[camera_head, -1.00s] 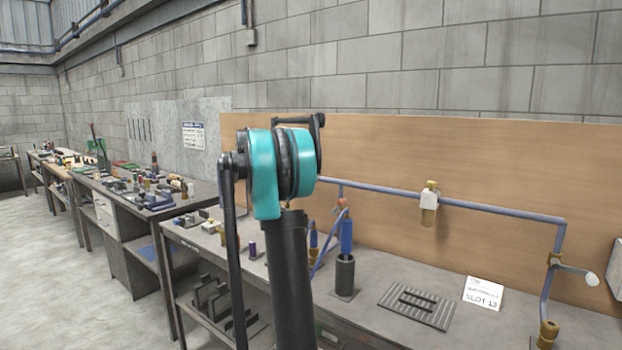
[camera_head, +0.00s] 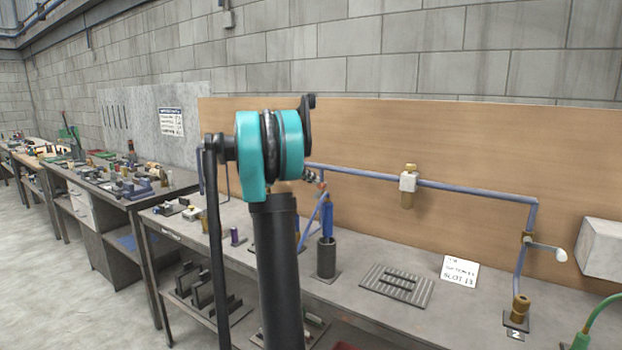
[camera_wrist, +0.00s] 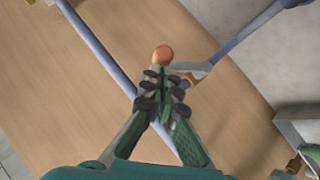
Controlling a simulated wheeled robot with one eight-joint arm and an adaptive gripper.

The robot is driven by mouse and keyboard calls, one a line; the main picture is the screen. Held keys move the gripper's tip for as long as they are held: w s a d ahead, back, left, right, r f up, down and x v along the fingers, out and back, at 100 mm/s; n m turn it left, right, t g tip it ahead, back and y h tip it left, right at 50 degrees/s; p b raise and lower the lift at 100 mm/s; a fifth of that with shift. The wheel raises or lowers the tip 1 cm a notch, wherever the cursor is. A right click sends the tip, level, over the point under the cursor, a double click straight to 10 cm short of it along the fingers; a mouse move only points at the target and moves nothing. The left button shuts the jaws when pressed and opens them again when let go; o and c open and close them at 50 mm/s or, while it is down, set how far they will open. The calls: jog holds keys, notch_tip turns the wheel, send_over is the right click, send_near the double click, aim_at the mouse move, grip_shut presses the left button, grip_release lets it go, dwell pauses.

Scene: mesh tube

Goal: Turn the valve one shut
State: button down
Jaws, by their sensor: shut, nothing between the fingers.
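A valve lever (camera_wrist: 190,68) with an orange-red knob (camera_wrist: 163,54) shows in the wrist view. In the head view a red part (camera_head: 313,177) shows beside my arm, which hides my gripper. No number shows on this valve. A second valve with a pale-ended lever (camera_head: 546,250) is on the pipe at the right, above a "2" plate (camera_head: 515,335).
A blue pipe (camera_head: 460,188) runs along the wooden backboard (camera_head: 400,130), with a brass and white fitting (camera_head: 408,183) on it. The bench (camera_head: 380,317) holds a dark cylinder (camera_head: 326,258), a ribbed plate (camera_head: 385,292) and a "SLOT 13" card (camera_head: 459,271). A grey box (camera_head: 603,248) is at far right.

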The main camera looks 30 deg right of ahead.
aim_at(322, 184)
jog(key=shift+s+d+f+m+t+y, duration=0.1)
jog(key=shift+s+d+m+t+y, duration=0.15)
jog(key=shift+s, duration=0.2)
jog(key=s+t, duration=0.1)
jog(key=s+f+m+t+y, duration=0.1)
jog(key=s+d+m+t, duration=0.1)
jog(key=shift+f+y, duration=0.25)
jog(key=shift+s+d+f+m+t+y, duration=0.25)
jog(key=shift+s+f+m+t+y, duration=0.25)
jog(key=shift+f+t, duration=0.3)
jog(key=shift+s+d+f+m+t+y, duration=0.25)
jog(key=shift+s+f+t, duration=0.4)
jog(key=shift+f, duration=0.3)
jog(key=shift+w, duration=0.1)
